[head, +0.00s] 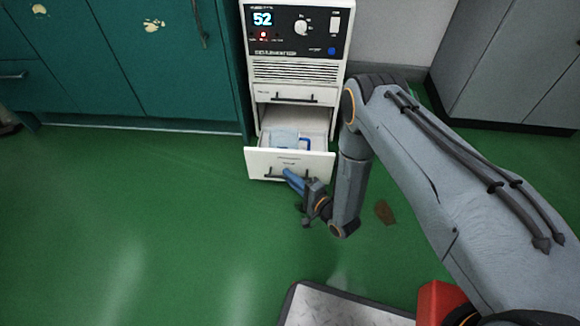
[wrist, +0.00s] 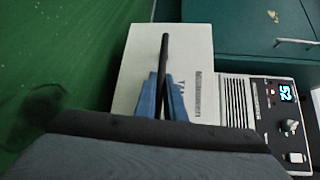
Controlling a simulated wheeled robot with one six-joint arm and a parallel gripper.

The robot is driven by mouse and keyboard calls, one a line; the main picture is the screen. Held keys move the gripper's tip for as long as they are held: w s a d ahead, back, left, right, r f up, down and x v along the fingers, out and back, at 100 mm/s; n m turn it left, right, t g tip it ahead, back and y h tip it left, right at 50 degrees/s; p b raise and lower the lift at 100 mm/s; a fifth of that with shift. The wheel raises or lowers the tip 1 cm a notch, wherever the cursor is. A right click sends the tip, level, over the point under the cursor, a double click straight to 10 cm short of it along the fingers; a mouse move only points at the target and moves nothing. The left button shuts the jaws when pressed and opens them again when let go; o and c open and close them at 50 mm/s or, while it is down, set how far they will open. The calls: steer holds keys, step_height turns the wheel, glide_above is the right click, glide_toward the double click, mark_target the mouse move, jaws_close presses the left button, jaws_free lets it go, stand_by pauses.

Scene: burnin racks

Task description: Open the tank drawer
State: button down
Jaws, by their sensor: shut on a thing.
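The tank drawer (head: 262,160) is the lower drawer of a white dehumidifier unit (head: 298,72), and it stands pulled out toward me. A clear and blue tank (head: 290,141) shows inside it. My gripper (head: 288,174) is at the drawer's front, with its blue fingers at the dark bar handle. In the wrist view the blue fingers (wrist: 160,98) sit on either side of the black handle (wrist: 165,55) and are shut on it.
An upper drawer (head: 292,95) with its own handle is closed above. Teal cabinets (head: 150,60) stand at the left and grey cabinets (head: 500,60) at the right. The green floor (head: 130,220) in front is mostly clear, with a brown stain (head: 385,212).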

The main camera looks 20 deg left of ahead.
steer(key=shift+s+d, duration=0.1)
steer(key=shift+s, duration=0.4)
steer(key=c, duration=2.1)
jaws_free()
steer(key=shift+d, duration=0.1)
steer(key=p+v, duration=0.2)
steer(key=v, duration=0.5)
steer(key=shift+s+d+p, duration=0.15)
steer(key=shift+d+p, duration=0.15)
steer(key=shift+p, duration=0.1)
